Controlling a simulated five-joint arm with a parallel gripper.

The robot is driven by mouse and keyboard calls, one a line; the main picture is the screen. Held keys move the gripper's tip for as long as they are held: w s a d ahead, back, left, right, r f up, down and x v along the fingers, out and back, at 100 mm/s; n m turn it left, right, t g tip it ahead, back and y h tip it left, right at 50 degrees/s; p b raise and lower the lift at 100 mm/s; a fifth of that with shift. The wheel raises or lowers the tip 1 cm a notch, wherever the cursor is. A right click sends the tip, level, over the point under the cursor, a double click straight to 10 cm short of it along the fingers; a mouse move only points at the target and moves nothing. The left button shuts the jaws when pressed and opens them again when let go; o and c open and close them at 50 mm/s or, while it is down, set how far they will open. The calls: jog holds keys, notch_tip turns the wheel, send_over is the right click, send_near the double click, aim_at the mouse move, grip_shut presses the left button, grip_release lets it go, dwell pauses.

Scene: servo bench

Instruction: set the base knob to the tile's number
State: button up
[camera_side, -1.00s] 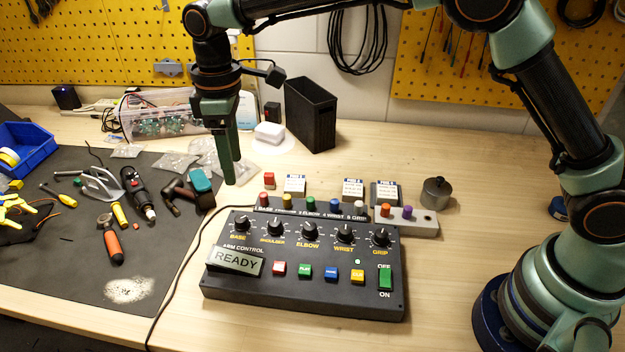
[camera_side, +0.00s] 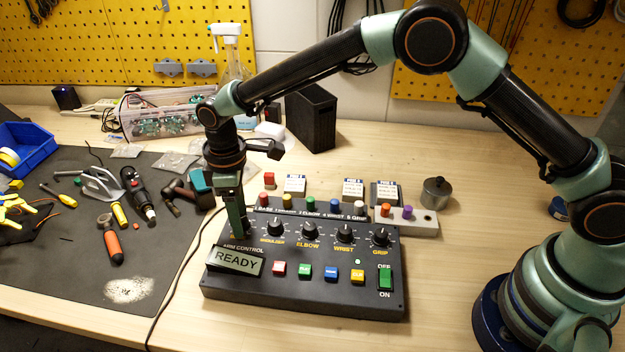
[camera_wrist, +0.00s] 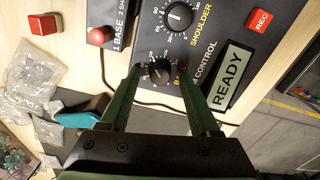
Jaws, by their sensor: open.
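The base knob (camera_wrist: 160,71) is a black dial with a white scale on the control box (camera_wrist: 205,52). My gripper (camera_wrist: 160,63) is open, with its green fingers on either side of this knob; I cannot tell whether they touch it. In the side view my gripper (camera_side: 237,232) points down at the box's left end and hides the base knob. White cards (camera_side: 295,184) and (camera_side: 352,188) stand behind the box. Another card (camera_side: 385,193) sits on a dark pad. Their print is too small to read, so I cannot tell the tile's number.
The shoulder knob (camera_side: 275,226) is just right of my gripper. A display (camera_side: 236,260) reading READY lies in front. A strip of coloured pegs (camera_side: 311,205) runs behind the knobs. A red block (camera_side: 269,179) and a metal weight (camera_side: 436,192) stand farther back.

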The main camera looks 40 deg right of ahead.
jog(key=shift+f, duration=0.15)
grip_shut()
jog(key=shift+m, duration=0.3)
jog(key=m, duration=0.3)
jog(key=shift+m, duration=0.4)
jog(key=m, duration=0.4)
jog(key=shift+d+m, duration=0.1)
jog(key=shift+m, duration=0.2)
